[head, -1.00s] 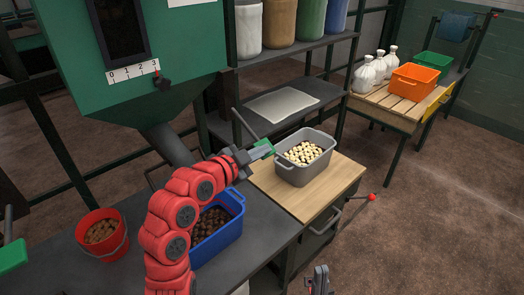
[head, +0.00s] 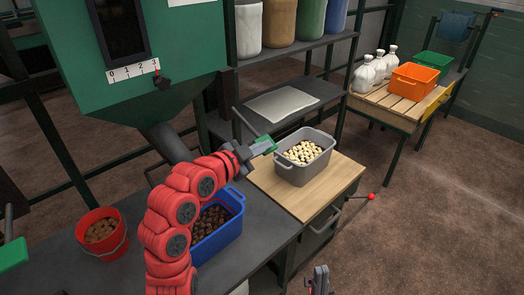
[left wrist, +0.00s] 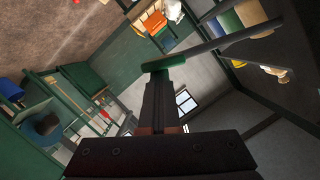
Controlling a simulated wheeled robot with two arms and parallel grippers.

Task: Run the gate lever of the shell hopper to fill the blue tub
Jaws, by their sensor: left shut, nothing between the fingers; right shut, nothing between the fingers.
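The green hopper (head: 140,85) has a dark window, a 0-to-3 scale with a black knob, and a grey chute (head: 168,143) slanting down toward the blue tub (head: 230,232). The tub stands on the dark bench and holds dark brown pieces; my left arm hides part of it. A dark lever rod (head: 246,124) ends in a green grip (head: 265,145). My left gripper (head: 252,152) is shut with its tips against or very near the grip, not around it. The grip (left wrist: 168,63) crosses its tips in the left wrist view. My right gripper (head: 320,278) is shut and empty at the bottom edge.
A grey tub (head: 304,172) of pale pieces stands on a wooden top just right of the grip. A red bucket (head: 101,234) is at left on the bench. Another green handle (head: 12,254) shows at the left edge. A red-knobbed rod (head: 371,197) sticks out at right.

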